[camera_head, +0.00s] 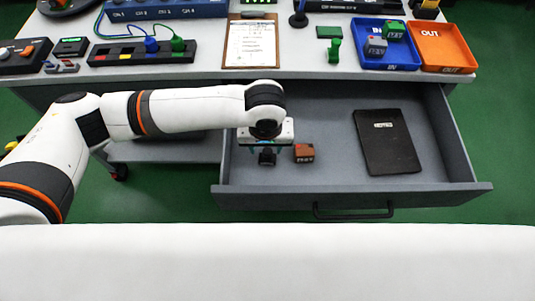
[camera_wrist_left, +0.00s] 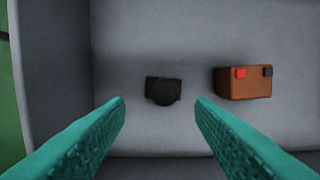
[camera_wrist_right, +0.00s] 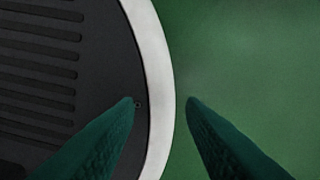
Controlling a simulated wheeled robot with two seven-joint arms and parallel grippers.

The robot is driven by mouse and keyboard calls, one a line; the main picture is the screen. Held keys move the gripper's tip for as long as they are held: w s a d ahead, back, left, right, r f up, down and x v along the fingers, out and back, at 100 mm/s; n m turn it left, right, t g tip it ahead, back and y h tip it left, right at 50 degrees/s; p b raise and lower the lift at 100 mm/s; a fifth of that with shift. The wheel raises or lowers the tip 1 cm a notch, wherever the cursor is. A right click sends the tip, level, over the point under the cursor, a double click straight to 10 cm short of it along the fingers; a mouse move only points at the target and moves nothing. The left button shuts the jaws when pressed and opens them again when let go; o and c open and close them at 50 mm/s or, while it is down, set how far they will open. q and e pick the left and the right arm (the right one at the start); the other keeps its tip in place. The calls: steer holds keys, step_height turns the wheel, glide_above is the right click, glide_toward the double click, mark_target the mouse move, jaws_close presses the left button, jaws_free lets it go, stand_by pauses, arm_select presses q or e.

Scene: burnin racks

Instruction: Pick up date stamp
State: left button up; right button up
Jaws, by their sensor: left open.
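A small black object with a round knob on top, which looks like the date stamp (camera_head: 267,157), stands in the open grey drawer (camera_head: 340,197). The left wrist view shows the date stamp (camera_wrist_left: 163,90) from above, near the drawer's left wall. My left gripper (camera_wrist_left: 160,103) is open and points down over it. The stamp shows between and just beyond the fingertips, and nothing is held. In the head view my left gripper (camera_head: 265,146) partly hides the stamp. My right gripper (camera_wrist_right: 162,102) is open and empty, over green floor and a dark ribbed surface with a pale rim.
A brown block (camera_head: 304,153) with red and black squares sits close right of the stamp. A black notebook (camera_head: 387,142) lies farther right in the drawer. On the table above are a clipboard (camera_head: 250,43), a green stamp-like piece (camera_head: 334,50), blue tray (camera_head: 371,62) and orange tray (camera_head: 447,69).

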mark_target(268, 151)
arm_select(q)
steer(key=shift+w+f, duration=0.1)
steer(key=shift+f, duration=0.25)
steer(key=f, duration=0.2)
steer(key=w+f, duration=0.1)
steer(key=f, duration=0.1)
steer(key=shift+d+f+b, duration=0.2)
steer(key=shift+f+b, duration=0.1)
steer(key=shift+c, duration=0.7)
jaws_close()
arm_select(e)
steer(key=shift+w+f, duration=0.25)
steer(key=shift+w, duration=0.6)
